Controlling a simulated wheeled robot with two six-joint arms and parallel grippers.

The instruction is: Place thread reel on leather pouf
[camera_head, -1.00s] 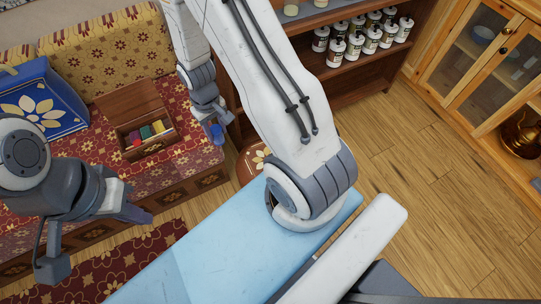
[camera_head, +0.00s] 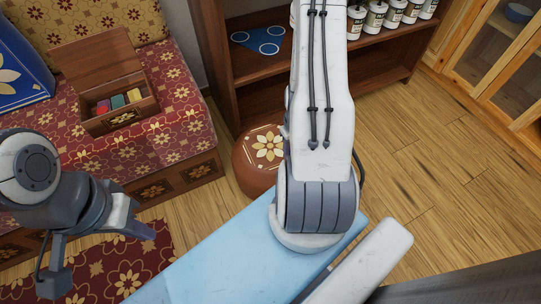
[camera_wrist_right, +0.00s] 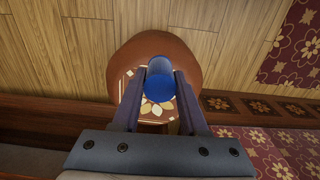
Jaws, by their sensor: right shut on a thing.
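The thread reel (camera_wrist_right: 160,88) is blue and held between the fingers of my right gripper (camera_wrist_right: 160,76) in the right wrist view. It is seen in front of the round brown leather pouf (camera_wrist_right: 193,60); the gap between them is hard to judge. In the head view the pouf (camera_head: 250,172), with a cream flower pattern on top, stands on the floor beside the couch. My right arm covers its right part and hides the right gripper and reel there. My left gripper (camera_head: 98,252) is open and empty at the lower left, fingers wide apart.
An open wooden box (camera_head: 122,118) with coloured items sits on the red patterned couch (camera_head: 182,110). A wooden shelf (camera_head: 270,75) with bottles stands behind the pouf. A light blue surface (camera_head: 215,255) lies in front. Wooden floor (camera_head: 430,160) is clear at right.

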